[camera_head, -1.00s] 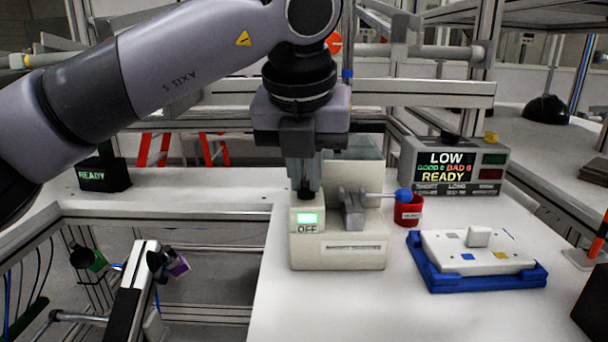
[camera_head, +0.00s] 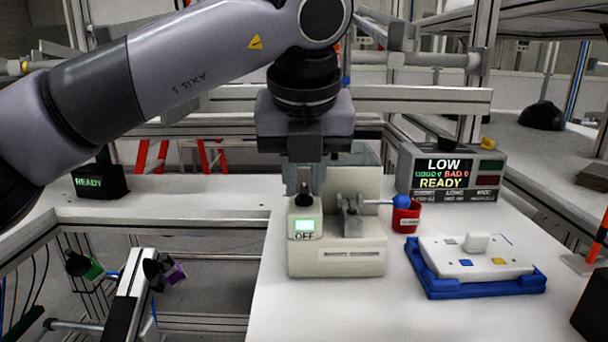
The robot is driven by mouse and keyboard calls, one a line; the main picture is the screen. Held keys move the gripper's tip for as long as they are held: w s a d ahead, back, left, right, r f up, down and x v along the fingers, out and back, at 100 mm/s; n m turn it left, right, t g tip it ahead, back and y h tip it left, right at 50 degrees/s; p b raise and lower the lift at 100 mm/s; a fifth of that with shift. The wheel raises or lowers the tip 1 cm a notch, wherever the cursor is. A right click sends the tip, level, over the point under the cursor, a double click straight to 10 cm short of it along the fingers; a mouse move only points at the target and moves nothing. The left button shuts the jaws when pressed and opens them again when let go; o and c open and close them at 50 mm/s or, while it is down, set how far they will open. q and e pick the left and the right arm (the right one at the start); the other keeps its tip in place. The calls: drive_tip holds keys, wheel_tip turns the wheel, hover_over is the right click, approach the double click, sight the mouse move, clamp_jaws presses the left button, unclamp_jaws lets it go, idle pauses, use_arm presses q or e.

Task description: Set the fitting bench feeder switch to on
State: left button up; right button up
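The feeder (camera_head: 337,264) is a cream-coloured box unit on the white bench. Its small green-lit display (camera_head: 304,225) has the label OFF below it. A small dark switch part (camera_head: 304,200) shows on top of the feeder's left block. My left gripper (camera_head: 305,188) points straight down just above this switch part. Its fingertips overlap the switch area, so I cannot tell whether they touch it or how far apart they are. My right gripper is not in view.
A red cup (camera_head: 407,218) stands right of the feeder, beside a blue-tipped lever (camera_head: 401,201). A blue tray (camera_head: 475,287) holds a white plate. A status box (camera_head: 452,194) reading LOW and READY stands behind. The bench front is clear.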

use_arm(q)
drive_tip(key=v, duration=0.7)
drive_tip(key=shift+p, duration=0.3)
drive_tip(key=shift+r, duration=0.1)
